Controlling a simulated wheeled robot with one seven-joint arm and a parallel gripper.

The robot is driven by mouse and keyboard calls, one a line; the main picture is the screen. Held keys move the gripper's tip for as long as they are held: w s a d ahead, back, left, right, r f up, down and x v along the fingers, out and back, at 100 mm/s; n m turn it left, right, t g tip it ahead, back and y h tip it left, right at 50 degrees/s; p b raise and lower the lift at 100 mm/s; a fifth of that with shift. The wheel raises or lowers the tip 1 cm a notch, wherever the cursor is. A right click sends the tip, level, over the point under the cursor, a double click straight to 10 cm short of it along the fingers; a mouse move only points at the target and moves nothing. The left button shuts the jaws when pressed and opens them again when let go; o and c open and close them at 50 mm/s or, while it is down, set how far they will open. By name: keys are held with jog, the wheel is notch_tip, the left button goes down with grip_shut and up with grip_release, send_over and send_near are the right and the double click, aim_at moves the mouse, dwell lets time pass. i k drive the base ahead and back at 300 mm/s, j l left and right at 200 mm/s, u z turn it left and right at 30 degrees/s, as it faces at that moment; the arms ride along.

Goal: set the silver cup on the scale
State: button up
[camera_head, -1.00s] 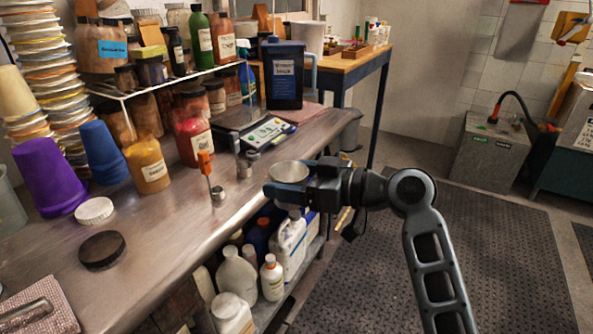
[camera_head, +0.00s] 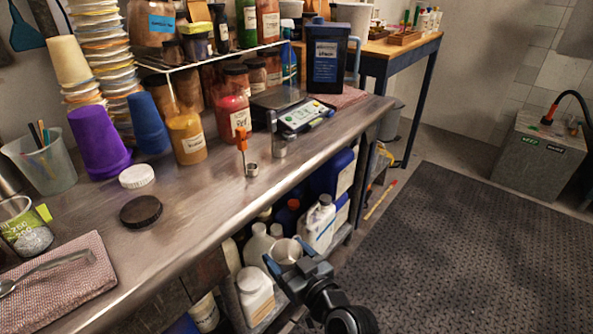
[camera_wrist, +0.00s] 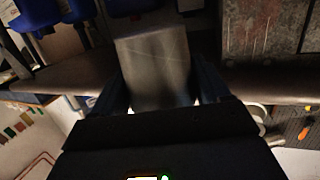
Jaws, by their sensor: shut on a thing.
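The silver cup (camera_head: 287,249) is held in my gripper (camera_head: 288,256), beyond the front edge of the metal bench and lower in the picture than the bench top. Its round open mouth shows in the head view. In the wrist view the cup (camera_wrist: 155,66) fills the space between the two dark fingers of my gripper (camera_wrist: 160,90), which is shut on it. The scale (camera_head: 301,116) stands on the bench toward its far end, up and slightly right of the cup in the head view. Its sloped panel with display and buttons faces forward. The visible part of its plate looks bare.
Bottles (camera_head: 318,222) fill the shelf below. The bench's front strip is mostly clear.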

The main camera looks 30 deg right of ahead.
aim_at(278, 95)
jog(key=i+l, duration=0.1)
jog(key=l, duration=0.3)
jog(key=i+l, duration=0.1)
jog(key=l, duration=0.3)
jog(key=i+l, duration=0.1)
jog(key=l, duration=0.25)
jog(key=i+l, duration=0.1)
jog(key=l, duration=0.3)
